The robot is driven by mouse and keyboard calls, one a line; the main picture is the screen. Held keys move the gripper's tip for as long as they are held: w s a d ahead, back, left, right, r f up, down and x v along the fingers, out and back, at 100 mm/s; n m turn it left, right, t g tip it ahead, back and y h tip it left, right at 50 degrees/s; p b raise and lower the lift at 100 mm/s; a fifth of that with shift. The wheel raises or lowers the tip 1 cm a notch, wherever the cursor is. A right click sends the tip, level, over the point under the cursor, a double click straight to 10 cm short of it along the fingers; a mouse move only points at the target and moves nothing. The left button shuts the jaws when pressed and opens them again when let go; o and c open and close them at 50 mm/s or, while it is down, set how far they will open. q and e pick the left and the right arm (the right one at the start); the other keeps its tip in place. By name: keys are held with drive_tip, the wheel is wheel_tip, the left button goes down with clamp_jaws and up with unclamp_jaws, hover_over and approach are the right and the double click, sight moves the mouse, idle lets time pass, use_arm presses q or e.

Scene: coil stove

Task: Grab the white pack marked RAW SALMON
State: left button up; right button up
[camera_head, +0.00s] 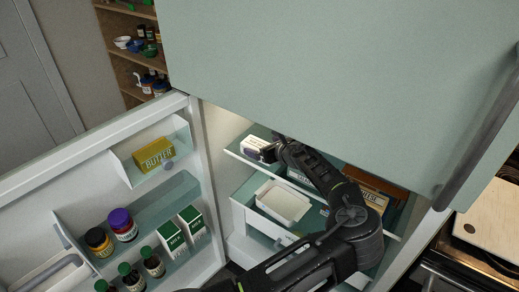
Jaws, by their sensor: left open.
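A white pack (254,146) with a dark marking lies at the left end of the fridge's upper shelf; its lettering is too small to read. My left gripper (272,150) is open at the right end of this pack. The gripper partly covers that end, and I cannot tell whether the fingers touch it or surround it. Another pale pack with lettering (300,177) lies farther right on the shelf, mostly hidden behind my left arm. My right gripper is not in view.
The open fridge door (205,190) holds a butter pack (154,155), jars and green cartons (191,222). A white tray (284,203) sits below the shelf. An orange-brown box (373,197) is at right. The closed upper door (330,70) overhangs the opening.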

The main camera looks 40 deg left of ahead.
use_arm(q)
drive_tip(key=shift+c, duration=0.5)
drive_tip(key=shift+f, duration=0.1)
clamp_jaws()
idle(0.8)
